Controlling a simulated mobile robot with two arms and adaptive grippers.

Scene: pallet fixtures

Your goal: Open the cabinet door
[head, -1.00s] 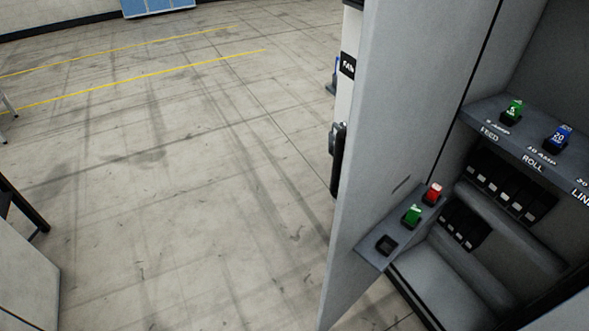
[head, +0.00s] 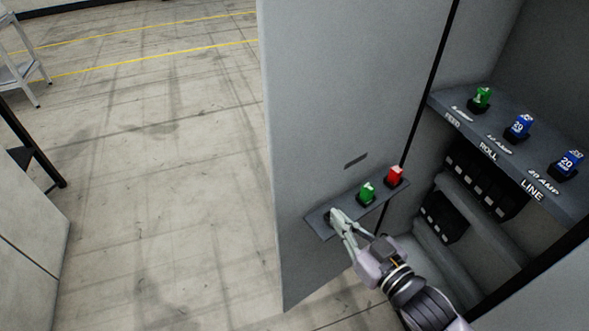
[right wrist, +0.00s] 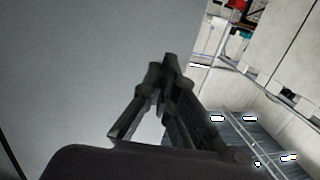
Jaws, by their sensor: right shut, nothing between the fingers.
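The cabinet door (head: 345,90) stands swung open to the left of the cabinet interior (head: 540,60), its inner face toward me. A small shelf (head: 345,219) on the door's inner face holds a green fuse (head: 367,193) and a red fuse (head: 395,176). My right gripper (head: 337,216) is shut and empty, at the shelf's left end, covering the slot there; I cannot tell whether it touches the door. In the right wrist view its closed fingers (right wrist: 165,75) show against the grey door panel (right wrist: 80,70). My left gripper is not in view.
Inside the cabinet, a shelf labelled FEED, ROLL and LINE carries a green fuse (head: 480,98) and blue fuses (head: 519,126). Black blocks (head: 485,178) sit below. Open floor (head: 170,190) lies left of the door. A pale cabinet (head: 30,230) stands at far left.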

